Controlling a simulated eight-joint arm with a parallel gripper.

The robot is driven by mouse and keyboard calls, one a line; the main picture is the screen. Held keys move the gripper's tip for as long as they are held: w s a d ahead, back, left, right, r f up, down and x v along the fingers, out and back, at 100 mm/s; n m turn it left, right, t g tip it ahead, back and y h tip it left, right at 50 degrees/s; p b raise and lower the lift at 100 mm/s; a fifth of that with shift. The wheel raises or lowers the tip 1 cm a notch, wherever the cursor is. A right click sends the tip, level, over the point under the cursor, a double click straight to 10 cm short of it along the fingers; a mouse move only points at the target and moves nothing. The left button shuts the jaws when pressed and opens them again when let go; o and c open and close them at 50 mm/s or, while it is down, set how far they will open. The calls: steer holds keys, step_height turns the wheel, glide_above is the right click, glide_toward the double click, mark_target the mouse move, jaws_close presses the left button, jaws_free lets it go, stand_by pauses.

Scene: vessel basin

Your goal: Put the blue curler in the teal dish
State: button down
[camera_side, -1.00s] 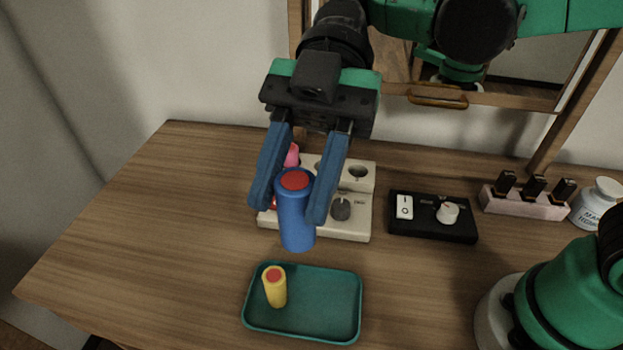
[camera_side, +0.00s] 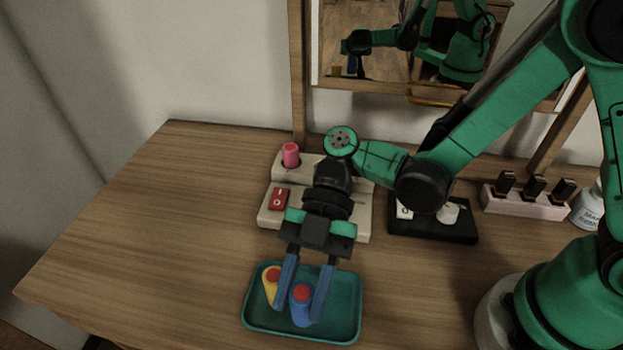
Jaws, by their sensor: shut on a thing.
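The blue curler (camera_side: 301,308), a blue cylinder with a red top, stands about upright between the fingers of my gripper (camera_side: 301,303). My gripper points down over the teal dish (camera_side: 345,325) and is shut on the curler. The curler is within the dish's outline, near its middle. I cannot tell whether its lower end touches the dish floor. A yellow curler (camera_side: 269,289) with a red top stands in the dish just to the left, partly behind my left finger.
A cream heater base (camera_side: 271,219) with a red switch and a pink curler (camera_side: 290,155) stands behind the dish. A black control box (camera_side: 450,230), a pink rack (camera_side: 520,206) and a white jar (camera_side: 588,208) are to the right. The table's left side is clear.

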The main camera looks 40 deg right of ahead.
steer(key=shift+f, duration=1.5)
steer(key=c, duration=0.5)
jaws_free()
